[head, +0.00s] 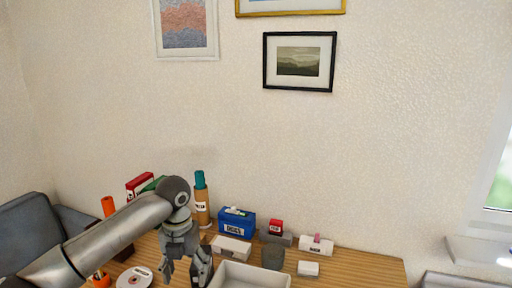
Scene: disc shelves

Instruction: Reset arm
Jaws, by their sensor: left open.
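My left arm comes in from the left in the head view and bends down at the wrist over the wooden table. My left gripper (184,272) points downward, open, with nothing seen between its fingers. It hangs just left of a pale open tray (284,281). A white disc (134,278) lies on the table to the left of the gripper. My right gripper is not in the picture.
A blue labelled box (238,222), a white box (231,249), a dark cup (272,257) and a small white box (308,268) stand on the table. A brown cylinder (202,208) stands behind the gripper. The table's right end (375,268) is clear.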

